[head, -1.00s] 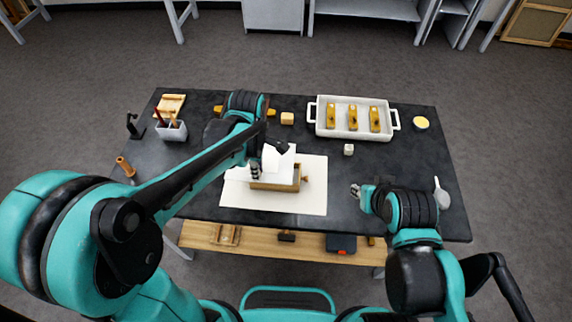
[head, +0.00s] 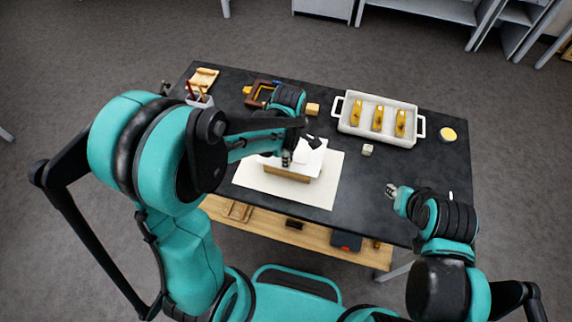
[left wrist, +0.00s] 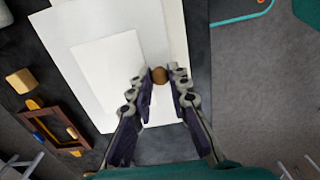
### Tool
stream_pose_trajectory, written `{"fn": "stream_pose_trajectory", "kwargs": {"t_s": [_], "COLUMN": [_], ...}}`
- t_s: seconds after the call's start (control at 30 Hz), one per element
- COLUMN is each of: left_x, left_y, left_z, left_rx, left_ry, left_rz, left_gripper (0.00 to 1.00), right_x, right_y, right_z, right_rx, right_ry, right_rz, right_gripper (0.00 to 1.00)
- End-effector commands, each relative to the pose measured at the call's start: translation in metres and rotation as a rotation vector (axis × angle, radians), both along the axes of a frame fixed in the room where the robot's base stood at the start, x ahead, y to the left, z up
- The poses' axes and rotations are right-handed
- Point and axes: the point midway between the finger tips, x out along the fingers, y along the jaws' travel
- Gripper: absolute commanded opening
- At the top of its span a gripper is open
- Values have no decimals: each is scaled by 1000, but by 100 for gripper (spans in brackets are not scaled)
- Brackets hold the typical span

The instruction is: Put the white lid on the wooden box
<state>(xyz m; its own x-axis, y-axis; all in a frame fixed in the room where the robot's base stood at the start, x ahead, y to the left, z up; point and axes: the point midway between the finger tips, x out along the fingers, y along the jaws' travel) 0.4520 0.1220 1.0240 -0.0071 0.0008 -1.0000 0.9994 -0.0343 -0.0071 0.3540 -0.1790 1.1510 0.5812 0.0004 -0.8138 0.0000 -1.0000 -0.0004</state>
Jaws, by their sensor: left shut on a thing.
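The wooden box (head: 288,173) stands on a pale sheet (head: 313,194) on the dark table. The white lid (head: 311,160) is over the box top in the head view; whether it is fully seated cannot be told. My left gripper (head: 287,158) is at the lid, shut on it. In the left wrist view its fingers (left wrist: 160,80) close around a round brown knob (left wrist: 160,75) with white surfaces behind. The arm hides part of the lid and box. My right gripper (head: 391,190) is over the table's right part, away from the box; its jaws are too small to judge.
A white tray (head: 352,128) with yellow pieces stands at the back right. Near it are a small pale cube (head: 368,150) and a yellow-topped round dish (head: 447,134). A brown frame (head: 262,94) and a wooden block (head: 313,109) lie behind the box.

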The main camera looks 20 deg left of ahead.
Motion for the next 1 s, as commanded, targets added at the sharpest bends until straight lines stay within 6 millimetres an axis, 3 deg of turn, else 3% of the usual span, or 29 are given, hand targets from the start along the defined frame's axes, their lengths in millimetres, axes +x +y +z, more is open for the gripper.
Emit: {"fn": "stream_pose_trajectory", "kwargs": {"t_s": [0.2, 0.43, 1.0], "left_x": [5, 5, 4], "left_y": [9, 9, 8], "left_z": [-12, -45, -55], "left_rx": [0, 0, 0], "left_ry": [0, 0, 0], "left_rz": [-1, -1, -1], "left_gripper": [0, 0, 0], "right_x": [0, 0, 0], "right_y": [0, 0, 0], "right_z": [-3, -12, -22], "right_rx": [0, 0, 0], "right_ry": [0, 0, 0], "right_rz": [0, 0, 0], "right_gripper": [30, 30, 30]}}
